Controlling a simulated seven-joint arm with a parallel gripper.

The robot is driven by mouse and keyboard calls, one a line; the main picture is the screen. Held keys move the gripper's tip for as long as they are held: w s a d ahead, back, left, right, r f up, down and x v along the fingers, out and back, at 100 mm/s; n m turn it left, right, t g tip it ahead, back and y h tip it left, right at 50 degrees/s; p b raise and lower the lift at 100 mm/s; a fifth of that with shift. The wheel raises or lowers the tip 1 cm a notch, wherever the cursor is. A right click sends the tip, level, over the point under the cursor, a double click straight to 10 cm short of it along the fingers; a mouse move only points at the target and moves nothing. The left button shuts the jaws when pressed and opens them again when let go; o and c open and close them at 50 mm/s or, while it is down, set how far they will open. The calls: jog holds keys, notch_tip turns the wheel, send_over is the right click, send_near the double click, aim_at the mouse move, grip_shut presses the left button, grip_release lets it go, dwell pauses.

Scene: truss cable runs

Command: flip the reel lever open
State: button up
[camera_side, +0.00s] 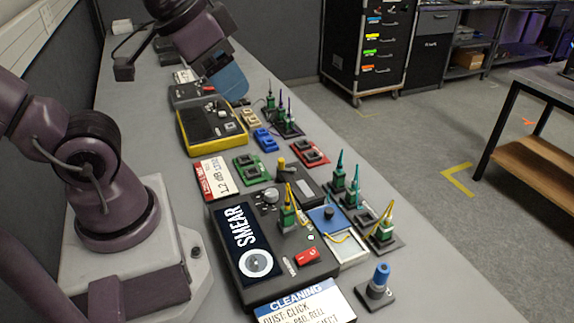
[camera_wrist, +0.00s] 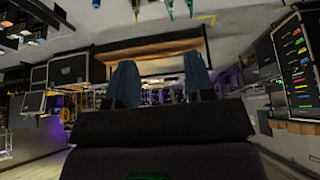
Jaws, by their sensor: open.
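A blue block with a dark round knob (camera_side: 328,213), set beside a pale tray (camera_side: 350,249) on the bench, looks like the cleaning reel. I cannot clearly make out which part is its lever, or how far it is turned. My gripper (camera_side: 230,84) is high above the far part of the bench, well back from this block and touching nothing. In the wrist view my gripper (camera_wrist: 161,78) shows two blue fingers spread apart with nothing between them. The reel is not recognisable in the wrist view.
Green connectors with upright tips (camera_side: 345,187) crowd close by. A CLEANING sign (camera_side: 303,304) lies in front. A yellow-edged device (camera_side: 211,124) is below my gripper.

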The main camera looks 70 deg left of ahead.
jog(key=c, duration=0.4)
jog(key=shift+d+f, duration=0.15)
jog(key=shift+d, duration=0.1)
jog(key=c, duration=0.3)
jog(key=f+g, duration=0.1)
jog(key=f, duration=0.1)
jog(key=w+d+f+g, duration=0.1)
jog(key=f, duration=0.1)
jog(key=w+f+g+h, duration=0.1)
jog(key=f, duration=0.1)
jog(key=shift+d+f, duration=0.15)
jog(key=shift+f, duration=0.05)
grip_shut()
jog(key=w+a+f+n+g+y, duration=0.1)
jog(key=w+a+f+n+y, duration=0.2)
jog(key=f, duration=0.4)
jog(key=w+a+f+n+g, duration=0.2)
jog(key=a+f+n, duration=0.15)
jog(key=f, duration=0.25)
jog(key=shift+w+a+f+n+t+y, duration=0.1)
jog(key=shift+w+a+n+t+y, duration=0.4)
jog(key=shift+n, duration=0.5)
jog(key=shift+w+a+f+n+t+y, duration=0.15)
jog(key=shift+w+a+n+t, duration=0.15)
jog(key=shift+w+a+n, duration=0.6)
jog(key=shift+w+a+r+n+t+y, duration=0.1)
jog(key=shift+w+a+n+t+y, duration=0.3)
jog(key=shift+n, duration=0.75)
jog(key=shift+f, duration=0.1)
